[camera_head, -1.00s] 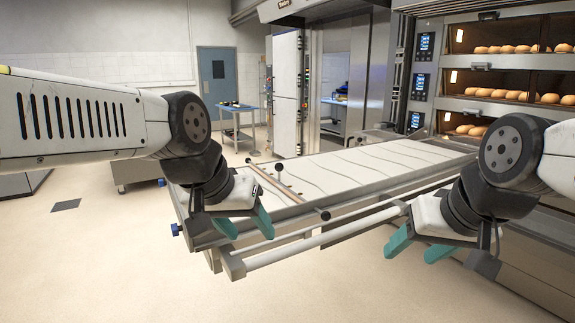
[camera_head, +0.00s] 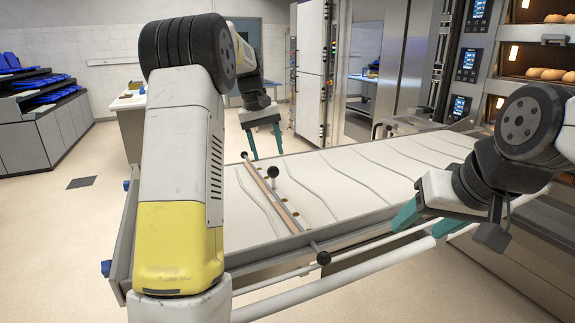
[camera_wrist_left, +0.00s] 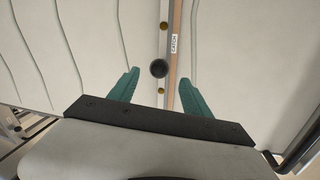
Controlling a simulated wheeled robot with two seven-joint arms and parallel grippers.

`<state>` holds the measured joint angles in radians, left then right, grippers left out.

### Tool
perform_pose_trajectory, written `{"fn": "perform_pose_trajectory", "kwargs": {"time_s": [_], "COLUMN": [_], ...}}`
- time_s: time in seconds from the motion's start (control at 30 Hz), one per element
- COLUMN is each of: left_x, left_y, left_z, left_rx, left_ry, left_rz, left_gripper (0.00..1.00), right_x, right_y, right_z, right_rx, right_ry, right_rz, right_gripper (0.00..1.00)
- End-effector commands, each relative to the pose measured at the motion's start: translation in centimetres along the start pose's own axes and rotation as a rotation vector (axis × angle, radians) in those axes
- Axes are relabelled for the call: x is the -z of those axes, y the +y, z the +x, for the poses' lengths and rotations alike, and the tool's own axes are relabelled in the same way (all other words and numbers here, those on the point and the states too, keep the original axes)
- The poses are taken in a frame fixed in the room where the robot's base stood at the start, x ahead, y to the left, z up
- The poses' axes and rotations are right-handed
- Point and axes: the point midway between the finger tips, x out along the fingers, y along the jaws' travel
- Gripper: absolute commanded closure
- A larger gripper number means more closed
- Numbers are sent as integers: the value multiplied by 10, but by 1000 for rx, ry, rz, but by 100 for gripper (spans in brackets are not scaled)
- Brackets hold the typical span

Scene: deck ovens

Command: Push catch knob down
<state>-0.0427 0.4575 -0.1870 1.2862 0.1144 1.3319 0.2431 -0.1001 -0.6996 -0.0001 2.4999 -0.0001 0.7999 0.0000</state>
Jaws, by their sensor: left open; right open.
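The catch knob, a black ball (camera_head: 273,171) on a thin stem, stands at the strip across the loader's pale belt. In the left wrist view the black knob (camera_wrist_left: 158,68) shows between the finger directions, beside a wooden strip with a "CATCH" label (camera_wrist_left: 174,43). My left gripper (camera_head: 266,156) is open and empty, with its teal fingers pointing down above the far end of the strip. In the left wrist view its fingertips (camera_wrist_left: 160,72) lie either side of the knob; no contact can be made out. My right gripper (camera_head: 425,221) is open and empty near the loader's front rail.
Other black knobs sit at the bar's far end (camera_head: 244,155) and near end (camera_head: 323,258). A front rail (camera_head: 345,291) runs along the loader. Deck ovens with bread (camera_head: 545,74) stand at the right. My left arm hides part of the loader's left side.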

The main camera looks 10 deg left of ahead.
Motion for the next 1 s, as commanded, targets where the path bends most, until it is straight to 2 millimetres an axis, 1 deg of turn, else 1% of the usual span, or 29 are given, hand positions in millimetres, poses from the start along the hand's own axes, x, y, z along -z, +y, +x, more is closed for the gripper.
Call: {"fn": "perform_pose_trajectory", "kwargs": {"time_s": [0.17,0.4,0.53,0.7,0.93,1.0], "left_x": [2,2,2,2,2,2], "left_y": [0,-1,-1,0,0,0], "left_z": [16,55,71,79,80,80], "left_rx": [4,4,4,3,2,2], "left_ry": [-6,-6,-5,-2,-2,-2], "left_rz": [-4,-5,-4,-4,-4,-3], "left_gripper": [43,43,43,43,43,57], "right_x": [0,0,0,0,0,0], "right_y": [0,0,0,0,0,0], "right_z": [0,0,0,0,0,0], "right_rx": [0,0,0,0,0,0], "right_ry": [1,0,0,0,0,0], "right_rz": [0,0,0,0,0,0], "right_gripper": [43,43,43,43,43,43]}}
